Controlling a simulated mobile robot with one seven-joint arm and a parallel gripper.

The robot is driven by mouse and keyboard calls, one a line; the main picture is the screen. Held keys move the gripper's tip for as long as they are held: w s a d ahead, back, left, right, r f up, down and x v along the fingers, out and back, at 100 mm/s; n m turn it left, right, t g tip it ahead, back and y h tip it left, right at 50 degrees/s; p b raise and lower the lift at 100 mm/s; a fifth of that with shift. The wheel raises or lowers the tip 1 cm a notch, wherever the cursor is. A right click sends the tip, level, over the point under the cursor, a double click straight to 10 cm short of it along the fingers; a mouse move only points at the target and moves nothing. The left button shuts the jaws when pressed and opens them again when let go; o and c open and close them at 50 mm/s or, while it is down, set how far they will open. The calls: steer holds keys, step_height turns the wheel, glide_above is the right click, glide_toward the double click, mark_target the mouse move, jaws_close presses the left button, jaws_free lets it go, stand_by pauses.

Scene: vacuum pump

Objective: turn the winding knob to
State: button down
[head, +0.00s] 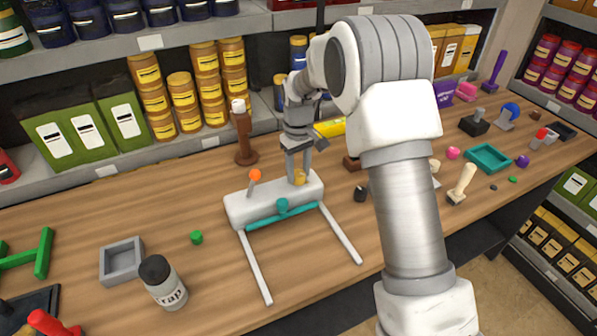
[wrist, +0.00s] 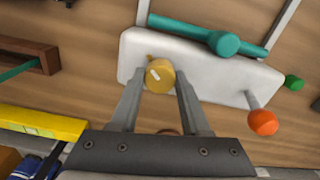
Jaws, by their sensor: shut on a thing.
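The white device body (head: 243,208) lies on the wooden bench with two pale rails reaching toward the front. The yellow knob (head: 300,177) sits at its right end. It shows closely in the wrist view (wrist: 160,75), with a white mark on its face. My gripper (head: 297,168) points down at it and is shut on it, one finger on each side in the wrist view (wrist: 158,82). An orange-tipped lever (head: 255,175) stands at the body's left end. A teal bar (head: 262,221) with a round teal knob (head: 282,206) lies along the front.
A brown stand (head: 243,135) is behind the device. A small green piece (head: 196,237), a grey square tray (head: 121,263) and a jar (head: 163,284) are to the left. A yellow level (wrist: 40,122) lies near the gripper. Shelves of cans (head: 183,92) line the back.

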steer(key=m, duration=0.4)
steer(key=shift+m, duration=0.3)
steer(key=m, duration=0.3)
steer(key=shift+m, duration=0.3)
steer(key=m, duration=0.4)
steer(key=shift+r, duration=0.1)
steer(key=m+p, duration=0.1)
steer(key=m, duration=0.3)
steer(key=m+p, duration=0.1)
steer(key=m, duration=0.3)
steer(key=shift+m, duration=0.3)
steer(key=m+p, duration=0.1)
steer(key=m, duration=0.2)
steer(key=shift+m, duration=0.4)
steer(key=m+p, duration=0.2)
steer(key=m, duration=0.3)
steer(key=shift+m+p, duration=0.8)
steer(key=shift+m, duration=0.9)
